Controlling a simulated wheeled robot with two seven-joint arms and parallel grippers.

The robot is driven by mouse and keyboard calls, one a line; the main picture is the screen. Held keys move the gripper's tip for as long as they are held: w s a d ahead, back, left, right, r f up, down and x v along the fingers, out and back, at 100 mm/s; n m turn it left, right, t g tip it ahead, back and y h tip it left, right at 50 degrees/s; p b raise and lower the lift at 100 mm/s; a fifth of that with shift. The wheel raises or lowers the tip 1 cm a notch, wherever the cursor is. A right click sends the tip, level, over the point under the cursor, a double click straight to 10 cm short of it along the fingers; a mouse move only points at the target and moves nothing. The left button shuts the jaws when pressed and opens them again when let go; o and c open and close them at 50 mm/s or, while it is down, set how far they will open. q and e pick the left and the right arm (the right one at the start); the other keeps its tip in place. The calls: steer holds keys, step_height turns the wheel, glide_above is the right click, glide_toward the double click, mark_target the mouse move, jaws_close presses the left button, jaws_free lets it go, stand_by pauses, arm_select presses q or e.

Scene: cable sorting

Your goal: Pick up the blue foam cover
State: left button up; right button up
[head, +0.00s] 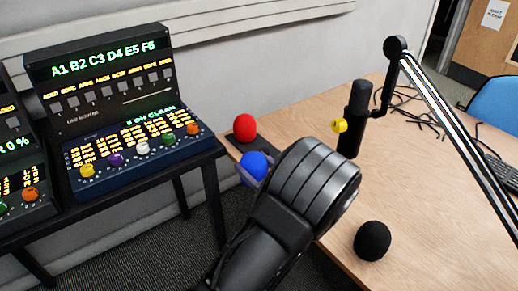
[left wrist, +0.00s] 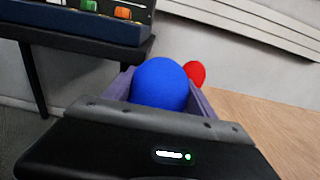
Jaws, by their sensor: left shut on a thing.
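The blue foam cover (head: 253,168) is a rounded blue ball shape at the left edge of the wooden table in the head view. It also fills the middle of the left wrist view (left wrist: 160,84). My left gripper (head: 256,177) is shut on it, with a purplish finger on each side in the left wrist view (left wrist: 162,92). My left arm hides part of the cover's lower side in the head view. I cannot tell whether the cover still touches the surface under it. My right gripper is not in view.
A black foam ball (head: 372,240) lies on the wooden table (head: 430,225). A microphone (head: 355,118) with a yellow part hangs from a boom arm (head: 440,105). Control panels (head: 135,150) stand at left.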

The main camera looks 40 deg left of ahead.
arm_select(q)
steer(key=shift+s+d, duration=0.25)
steer(key=shift+s, duration=0.25)
steer(key=shift+s+d, duration=0.25)
steer(key=shift+s, duration=0.25)
steer(key=shift+d, duration=0.1)
stand_by(0.5)
